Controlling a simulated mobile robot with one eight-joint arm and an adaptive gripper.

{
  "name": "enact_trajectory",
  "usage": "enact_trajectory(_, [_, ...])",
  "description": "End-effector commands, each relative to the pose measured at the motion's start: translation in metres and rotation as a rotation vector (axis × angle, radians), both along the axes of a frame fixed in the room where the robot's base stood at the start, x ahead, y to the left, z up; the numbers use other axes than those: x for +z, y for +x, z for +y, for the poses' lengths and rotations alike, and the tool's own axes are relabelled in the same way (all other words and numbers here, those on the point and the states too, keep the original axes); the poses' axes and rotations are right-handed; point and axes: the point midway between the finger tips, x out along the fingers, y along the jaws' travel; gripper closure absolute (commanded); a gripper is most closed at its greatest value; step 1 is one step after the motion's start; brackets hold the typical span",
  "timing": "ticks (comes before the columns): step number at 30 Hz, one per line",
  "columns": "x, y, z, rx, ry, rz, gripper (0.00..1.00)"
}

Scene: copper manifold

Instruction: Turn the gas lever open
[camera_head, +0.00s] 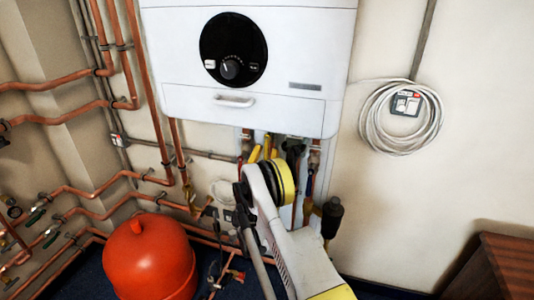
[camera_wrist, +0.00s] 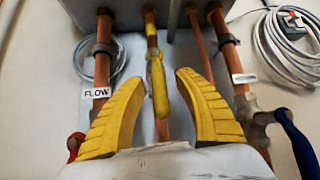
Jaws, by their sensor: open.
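The yellow gas lever (camera_wrist: 159,88) sits on the middle copper pipe below the boiler. In the wrist view it hangs down roughly along the pipe. My gripper (camera_wrist: 161,80) has its two ribbed yellow fingers spread, one on each side of the lever, with a visible gap to it on both sides. In the head view my gripper (camera_head: 263,150) is under the boiler's lower edge, and my arm hides much of the pipework there. I cannot tell the lever from the fingers in that view.
The white boiler (camera_head: 245,65) is just above. A pipe labelled FLOW (camera_wrist: 103,75) and a red handle (camera_wrist: 75,147) are at left; a blue handle (camera_wrist: 298,145) is at right. A red tank (camera_head: 152,262) stands lower left. A coiled cable (camera_head: 398,118) hangs at right.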

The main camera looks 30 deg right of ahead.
Motion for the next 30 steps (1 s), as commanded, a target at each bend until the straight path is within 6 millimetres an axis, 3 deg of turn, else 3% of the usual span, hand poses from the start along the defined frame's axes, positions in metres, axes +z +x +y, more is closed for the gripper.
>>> enact_trajectory(9, [0.061, 0.0, 0.0, 0.0, 0.0, 0.0, 0.62])
enact_trajectory(15, [0.088, 0.0, -0.001, -0.001, 0.0, 0.0, 0.62])
enact_trajectory(30, [0.094, 0.0, -0.001, -0.001, 0.0, 0.0, 0.62])
